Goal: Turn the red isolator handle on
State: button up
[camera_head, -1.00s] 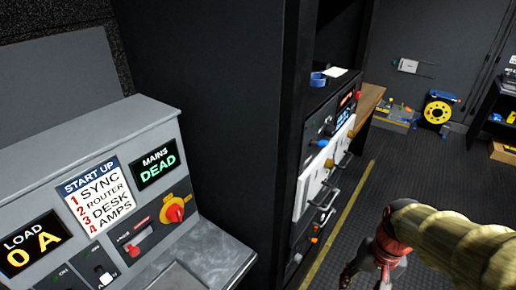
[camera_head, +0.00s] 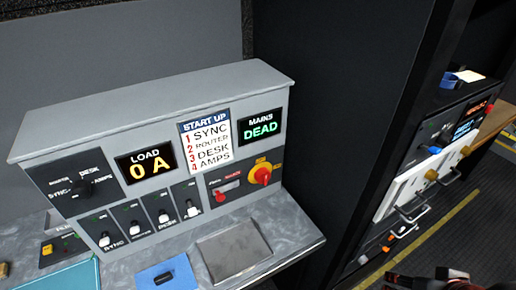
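Only a dark and red piece of my gripper or wrist (camera_head: 432,279) shows at the bottom right edge, well apart from the handle. Its fingertips cannot be made out.
The LOAD display (camera_head: 147,164) reads 0 A, beside a START UP list (camera_head: 206,140). Several labelled switches line the console's lower front. A grey tray (camera_head: 232,250) and a blue item (camera_head: 163,274) lie on the counter. A dark rack (camera_head: 432,160) stands to the right, with open floor beyond.

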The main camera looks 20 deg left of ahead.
aim_at(262, 175)
jog(key=u, duration=1.3)
